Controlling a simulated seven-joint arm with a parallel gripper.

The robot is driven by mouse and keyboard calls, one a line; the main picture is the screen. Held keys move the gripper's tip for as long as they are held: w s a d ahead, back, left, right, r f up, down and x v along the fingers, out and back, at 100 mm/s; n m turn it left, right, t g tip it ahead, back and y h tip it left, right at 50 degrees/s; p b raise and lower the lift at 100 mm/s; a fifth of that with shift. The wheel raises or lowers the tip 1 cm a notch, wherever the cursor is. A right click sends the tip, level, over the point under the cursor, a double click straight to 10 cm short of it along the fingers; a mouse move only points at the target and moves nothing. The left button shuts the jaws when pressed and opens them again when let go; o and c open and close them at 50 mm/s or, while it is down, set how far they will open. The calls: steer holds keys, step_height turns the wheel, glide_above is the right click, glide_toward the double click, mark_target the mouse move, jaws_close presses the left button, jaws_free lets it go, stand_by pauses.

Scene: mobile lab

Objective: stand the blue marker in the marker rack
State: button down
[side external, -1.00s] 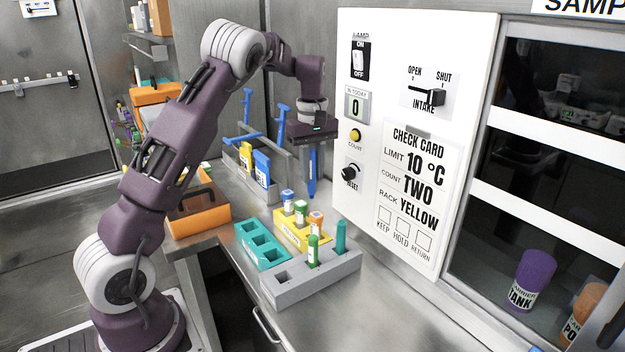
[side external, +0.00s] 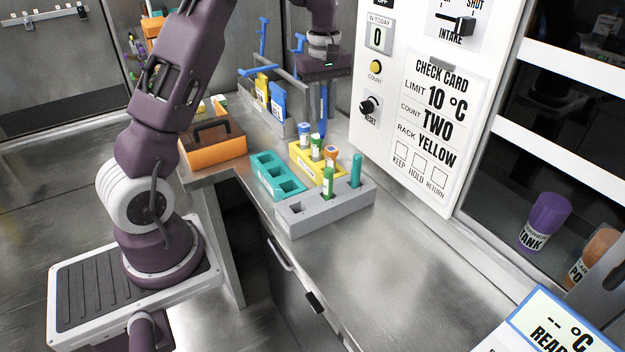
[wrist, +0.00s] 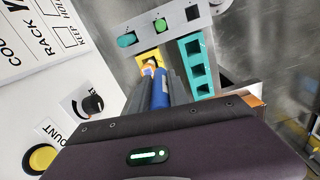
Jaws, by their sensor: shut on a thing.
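My gripper (side external: 323,82) is shut on the blue marker (side external: 323,108), which hangs about upright below it, behind the yellow rack. In the wrist view the blue marker (wrist: 160,90) shows between my dark fingers (wrist: 160,95). The marker rack is a grey block (side external: 312,223) at the near end of the group of racks, apart from the held marker. It holds a green marker (side external: 328,183) in the middle and a teal marker (side external: 356,170) at the right. Its left square hole (side external: 296,208) is empty, also seen in the wrist view (wrist: 193,13).
A yellow rack (side external: 300,160) with capped tubes and an empty-looking teal rack (side external: 268,181) stand behind the grey block. An orange carrier (side external: 213,152) stands left. A grey bin (side external: 292,122) with blue and yellow items stands behind. The panel wall (side external: 425,170) bounds the right.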

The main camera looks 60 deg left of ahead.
steer(key=s+d+f, duration=0.7)
steer(key=s, duration=0.4)
step_height(320, 180, down, 9)
steer(key=shift+s+d+f, duration=0.1)
steer(key=shift+d+f, duration=0.05)
steer(key=shift+f, duration=0.2)
steer(key=c, duration=1.3)
jaws_free()
steer(key=shift+f, duration=0.1)
steer(key=shift+o, duration=0.2)
